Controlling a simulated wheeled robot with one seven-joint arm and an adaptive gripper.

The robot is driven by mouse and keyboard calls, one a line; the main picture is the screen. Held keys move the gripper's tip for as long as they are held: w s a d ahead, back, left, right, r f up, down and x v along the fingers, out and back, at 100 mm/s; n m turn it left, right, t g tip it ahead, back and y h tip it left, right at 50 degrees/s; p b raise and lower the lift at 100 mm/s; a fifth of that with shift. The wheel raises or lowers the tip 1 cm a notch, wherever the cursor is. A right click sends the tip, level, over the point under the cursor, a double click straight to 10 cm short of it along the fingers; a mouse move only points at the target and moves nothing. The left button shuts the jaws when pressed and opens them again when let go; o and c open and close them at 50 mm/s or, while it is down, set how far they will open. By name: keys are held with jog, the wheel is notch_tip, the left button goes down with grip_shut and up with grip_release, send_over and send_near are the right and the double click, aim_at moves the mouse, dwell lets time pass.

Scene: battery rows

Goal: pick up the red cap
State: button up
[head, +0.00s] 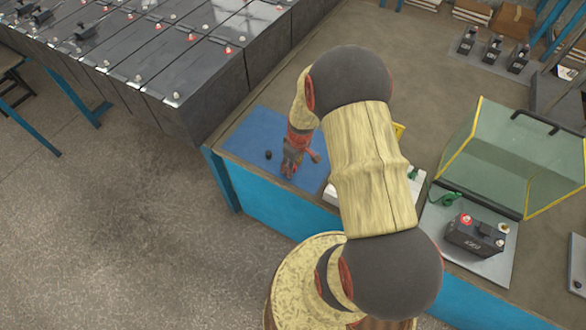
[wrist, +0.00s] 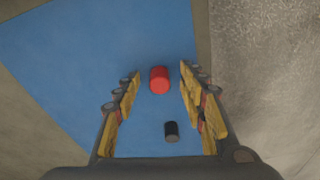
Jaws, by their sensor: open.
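The red cap (wrist: 159,80) is a small red cylinder on the blue mat (wrist: 75,60), seen in the wrist view between the tips of my open fingers. I cannot tell how far below the tips it is. My gripper (head: 290,170) is over the blue mat (head: 245,140) at the table's near left corner in the head view. It holds nothing, and a finger shows on each side of the cap with a gap.
A black cap (wrist: 171,131) stands on the mat close to the red one; it also shows in the head view (head: 268,155). A grey tray with a battery (head: 475,236) and a clear yellow-edged guard (head: 520,155) are to the right. Large battery rows (head: 190,65) are behind left.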

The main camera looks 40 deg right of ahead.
jog(key=shift+c, duration=0.6)
jog(key=c, duration=0.7)
jog(key=shift+c, duration=0.2)
jog(key=shift+r, duration=0.15)
